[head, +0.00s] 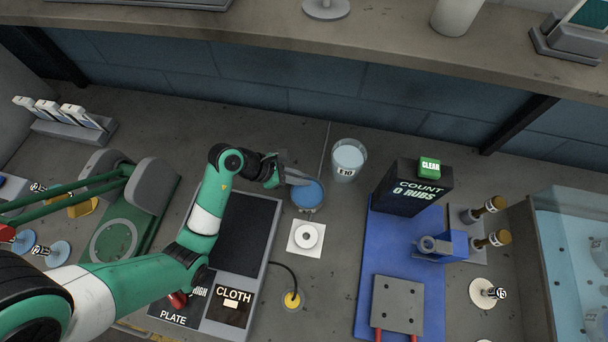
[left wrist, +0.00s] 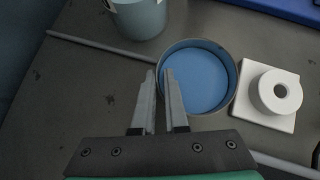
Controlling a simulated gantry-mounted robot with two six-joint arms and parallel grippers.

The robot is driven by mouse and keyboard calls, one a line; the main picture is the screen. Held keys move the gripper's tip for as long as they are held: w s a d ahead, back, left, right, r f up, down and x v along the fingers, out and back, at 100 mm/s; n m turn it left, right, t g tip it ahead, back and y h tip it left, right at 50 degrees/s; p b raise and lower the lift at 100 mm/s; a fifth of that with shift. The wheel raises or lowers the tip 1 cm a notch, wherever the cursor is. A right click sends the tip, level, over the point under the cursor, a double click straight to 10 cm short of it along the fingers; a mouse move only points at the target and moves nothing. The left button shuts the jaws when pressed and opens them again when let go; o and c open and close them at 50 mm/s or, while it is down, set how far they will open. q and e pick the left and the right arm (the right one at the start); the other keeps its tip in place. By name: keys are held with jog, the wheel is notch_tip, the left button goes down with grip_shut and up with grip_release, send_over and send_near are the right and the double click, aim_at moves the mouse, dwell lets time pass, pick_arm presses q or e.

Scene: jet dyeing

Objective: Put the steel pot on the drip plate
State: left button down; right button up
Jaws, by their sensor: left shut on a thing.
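The steel pot (head: 307,195) holds blue liquid and stands upright at the middle of the bench in the head view. It also shows in the left wrist view (left wrist: 205,80). My left gripper (head: 288,180) is shut on the pot's rim, with one finger inside the wall and one outside. The fingers (left wrist: 160,95) hide part of the near wall. I cannot tell whether the pot touches the bench.
A beaker marked E10 (head: 348,160) stands behind and right of the pot. A black hot plate (head: 245,235) lies to the left. A rub counter (head: 415,190) and blue base (head: 372,265) stand to the right. A cable (head: 291,270) lies in front.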

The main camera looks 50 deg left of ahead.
dwell(0.4)
pick_arm(q)
jog(key=shift+r, duration=0.55)
notch_tip(320, 180, up, 3)
jog(key=shift+f+p, duration=0.1)
jog(key=shift+p, duration=0.7)
notch_tip(320, 180, up, 6)
jog(key=p, duration=0.3)
send_over(304, 204)
jog(key=s+d+r+p, duration=0.1)
jog(key=s+d+r, duration=0.2)
jog(key=d, duration=0.3)
jog(key=shift+s+d+p, duration=0.3)
jog(key=shift+s+d, duration=0.1)
jog(key=shift+s, duration=0.5)
jog(key=shift+w+r, duration=0.1)
jog(key=shift+w, duration=0.05)
